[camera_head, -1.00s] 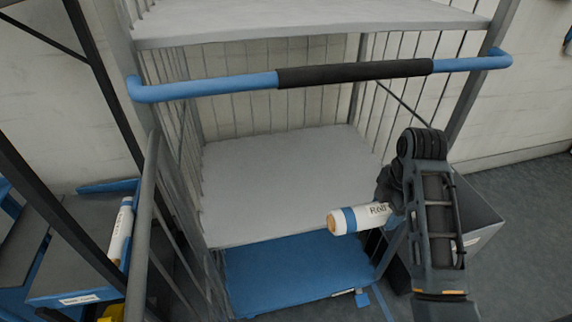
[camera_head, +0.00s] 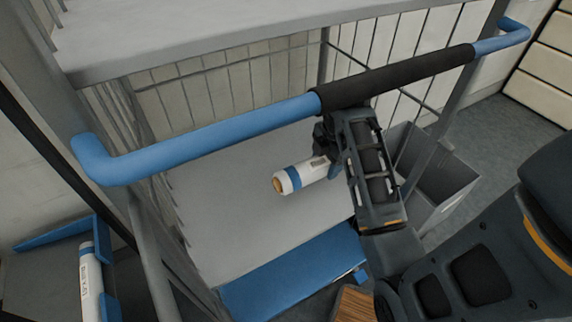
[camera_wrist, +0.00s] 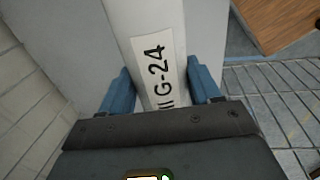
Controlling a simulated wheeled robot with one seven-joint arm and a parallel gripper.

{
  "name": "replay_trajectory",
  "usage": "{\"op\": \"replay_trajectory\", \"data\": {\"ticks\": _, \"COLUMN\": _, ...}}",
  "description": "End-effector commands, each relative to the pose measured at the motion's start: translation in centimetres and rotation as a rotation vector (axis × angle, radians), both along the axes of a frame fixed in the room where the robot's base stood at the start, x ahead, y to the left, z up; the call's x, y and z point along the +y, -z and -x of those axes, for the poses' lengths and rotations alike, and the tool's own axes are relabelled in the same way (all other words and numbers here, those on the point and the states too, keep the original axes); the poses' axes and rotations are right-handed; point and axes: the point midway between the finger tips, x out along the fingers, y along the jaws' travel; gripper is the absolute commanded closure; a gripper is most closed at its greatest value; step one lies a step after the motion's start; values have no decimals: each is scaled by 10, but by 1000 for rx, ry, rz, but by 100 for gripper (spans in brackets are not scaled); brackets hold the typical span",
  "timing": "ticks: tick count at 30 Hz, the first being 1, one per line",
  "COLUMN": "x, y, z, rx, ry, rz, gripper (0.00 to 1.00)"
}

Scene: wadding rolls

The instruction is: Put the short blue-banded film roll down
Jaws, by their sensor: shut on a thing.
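The short white film roll (camera_head: 310,172) with a blue band and a brown end lies roughly level in my gripper (camera_head: 325,160). In the head view it shows over the grey middle shelf (camera_head: 215,215) of the cart, below the handle bar. I cannot tell whether it touches the shelf. In the wrist view the roll (camera_wrist: 150,25) carries a label reading "G-24". The blue fingers of my gripper (camera_wrist: 162,92) stand on both sides of it, shut on it. The blue band is not seen in that view.
A blue handle bar with a black grip (camera_head: 390,78) crosses in front, close to my arm. A blue bottom deck (camera_head: 295,275) lies below the shelf. A grey bin (camera_head: 440,180) stands right. The visible grey shelf is bare.

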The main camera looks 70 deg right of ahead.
Motion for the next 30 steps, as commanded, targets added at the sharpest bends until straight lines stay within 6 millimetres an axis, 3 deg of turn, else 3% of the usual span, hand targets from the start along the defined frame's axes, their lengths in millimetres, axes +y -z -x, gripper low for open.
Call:
{"op": "replay_trajectory", "data": {"ticks": 9, "x": -38, "y": 38, "z": -53, "rx": 1, "ry": -1, "rz": 2, "gripper": 100}}
{"op": "replay_trajectory", "data": {"ticks": 15, "x": -55, "y": 55, "z": -77, "rx": 1, "ry": 0, "rz": 2, "gripper": 100}}
{"op": "replay_trajectory", "data": {"ticks": 20, "x": -59, "y": 62, "z": -84, "rx": 0, "ry": 0, "rz": 1, "gripper": 100}}
{"op": "replay_trajectory", "data": {"ticks": 30, "x": -58, "y": 99, "z": -83, "rx": 1, "ry": 1, "rz": 1, "gripper": 100}}
